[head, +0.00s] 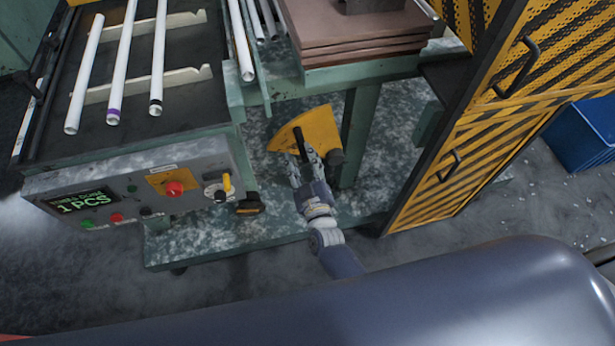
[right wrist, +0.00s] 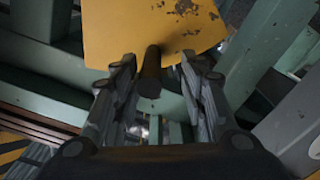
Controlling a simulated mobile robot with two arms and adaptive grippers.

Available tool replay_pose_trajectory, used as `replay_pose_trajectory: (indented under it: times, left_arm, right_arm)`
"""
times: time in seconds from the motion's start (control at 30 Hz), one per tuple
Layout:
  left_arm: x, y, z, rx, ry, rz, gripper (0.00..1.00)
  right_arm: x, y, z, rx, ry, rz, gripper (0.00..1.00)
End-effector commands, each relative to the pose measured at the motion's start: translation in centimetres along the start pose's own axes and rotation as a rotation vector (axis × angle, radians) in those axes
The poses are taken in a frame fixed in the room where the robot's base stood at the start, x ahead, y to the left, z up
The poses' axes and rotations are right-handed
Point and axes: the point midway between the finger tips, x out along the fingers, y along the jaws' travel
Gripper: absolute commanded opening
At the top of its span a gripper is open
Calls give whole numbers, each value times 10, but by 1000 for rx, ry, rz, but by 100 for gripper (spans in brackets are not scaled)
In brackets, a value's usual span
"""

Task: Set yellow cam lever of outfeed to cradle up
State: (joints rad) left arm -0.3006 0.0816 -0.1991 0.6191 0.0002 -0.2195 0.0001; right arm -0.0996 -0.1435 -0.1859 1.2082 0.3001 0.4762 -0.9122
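The yellow cam lever (head: 312,130) is a worn yellow plate low beside the green frame, under the outfeed side, with a dark rod-like handle (head: 300,143) on it. In the right wrist view the yellow plate (right wrist: 150,30) fills the top, and its handle (right wrist: 151,72) points toward the camera. My right gripper (head: 302,160) is at the handle. In the right wrist view its two fingers (right wrist: 158,72) stand on either side of the handle, with visible gaps. The gripper is open and not clamped. My left gripper is not in view.
A control panel (head: 130,185) with buttons and a display is at left, below a rack of white tubes (head: 120,70). A green post (head: 358,130) stands close right of the lever. A yellow-black striped cabinet (head: 450,165) is further right, with a blue bin (head: 585,135) beyond.

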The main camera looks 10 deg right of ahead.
Motion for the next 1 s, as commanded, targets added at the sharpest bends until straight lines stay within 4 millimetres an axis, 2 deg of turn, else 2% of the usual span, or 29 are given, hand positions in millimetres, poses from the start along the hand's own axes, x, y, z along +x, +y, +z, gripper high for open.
replay_pose_trajectory:
  times: [0.03, 0.1, 0.3, 0.5, 0.77, 0.87, 0.93, 0.97, 1.0]
  left_arm:
    - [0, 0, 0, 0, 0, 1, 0]
    - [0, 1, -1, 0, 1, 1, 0]
    - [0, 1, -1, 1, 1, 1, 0]
    - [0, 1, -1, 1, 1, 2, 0]
    - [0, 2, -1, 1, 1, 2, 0]
    - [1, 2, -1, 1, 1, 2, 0]
    - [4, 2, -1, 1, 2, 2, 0]
    - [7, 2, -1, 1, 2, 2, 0]
    - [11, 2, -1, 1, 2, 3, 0]
  right_arm:
    - [-13, -1, 2, 1, -4, -2, 40]
    - [-28, -1, 2, 0, -4, -3, 40]
    - [-63, -2, 2, -1, -4, -5, 40]
    - [-78, -2, 1, 0, -2, -4, 40]
    - [-80, -2, 1, 0, -3, -4, 40]
    - [-79, 0, 2, 9, -6, -4, 22]
    - [-76, 8, 6, 50, -18, 0, 6]
    - [-74, 13, 10, 84, -29, 2, 0]
    - [-71, 23, 14, 143, -45, 4, 0]
